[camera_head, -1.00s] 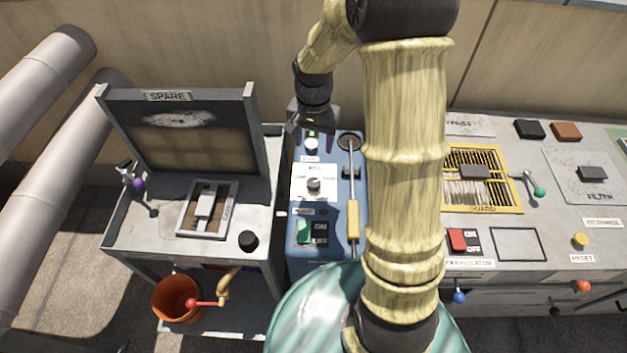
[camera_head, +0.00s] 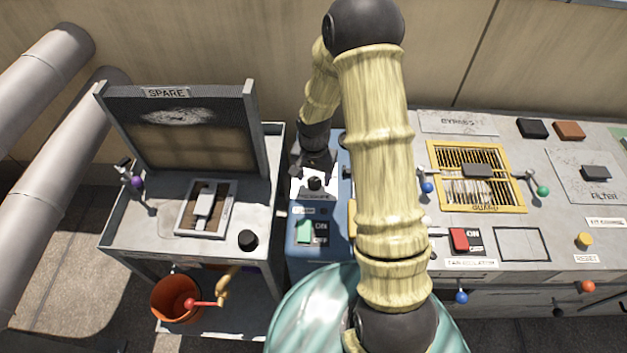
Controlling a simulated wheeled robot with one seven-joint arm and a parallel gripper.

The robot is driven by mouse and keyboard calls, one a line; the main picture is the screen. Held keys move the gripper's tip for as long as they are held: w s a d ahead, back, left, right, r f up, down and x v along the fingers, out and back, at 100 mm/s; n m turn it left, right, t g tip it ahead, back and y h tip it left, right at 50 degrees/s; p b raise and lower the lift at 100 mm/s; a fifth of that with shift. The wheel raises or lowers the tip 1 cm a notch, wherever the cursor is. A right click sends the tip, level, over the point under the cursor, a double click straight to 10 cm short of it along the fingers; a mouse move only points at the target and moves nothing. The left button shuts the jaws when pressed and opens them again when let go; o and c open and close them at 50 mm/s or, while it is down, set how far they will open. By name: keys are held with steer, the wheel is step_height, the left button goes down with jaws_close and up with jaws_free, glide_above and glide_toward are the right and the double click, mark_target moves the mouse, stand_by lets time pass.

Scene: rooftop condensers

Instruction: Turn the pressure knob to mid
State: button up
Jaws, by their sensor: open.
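The pressure knob (camera_head: 315,183) is a small dark knob on a white plate (camera_head: 325,192) on the blue panel. Its pointer and most of the scale are too small or shaded to read. My gripper (camera_head: 314,170) reaches down from behind and is at the knob's far edge, over the top of the plate. It is open. I cannot tell whether its fingers touch the knob or are just above it. My arm hides the right part of the blue panel.
A green ON/OFF switch (camera_head: 304,231) sits just below the plate. Left is a grey cart with a SPARE frame (camera_head: 190,130) and a black knob (camera_head: 248,240). Right is a grey bench with a yellow guard grille (camera_head: 478,205) and a red switch (camera_head: 459,239).

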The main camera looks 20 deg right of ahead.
mark_target(314, 183)
steer(key=shift+f, duration=1.25)
steer(key=c, duration=1)
steer(key=shift+n, duration=0.3)
steer(key=n+p, duration=0.2)
steer(key=n, duration=0.3)
steer(key=shift+d+r, duration=0.1)
steer(key=shift+r, duration=0.05)
steer(key=n+p, duration=0.2)
steer(key=n, duration=0.4)
steer(key=shift+w, duration=0.1)
steer(key=shift+d, duration=0.1)
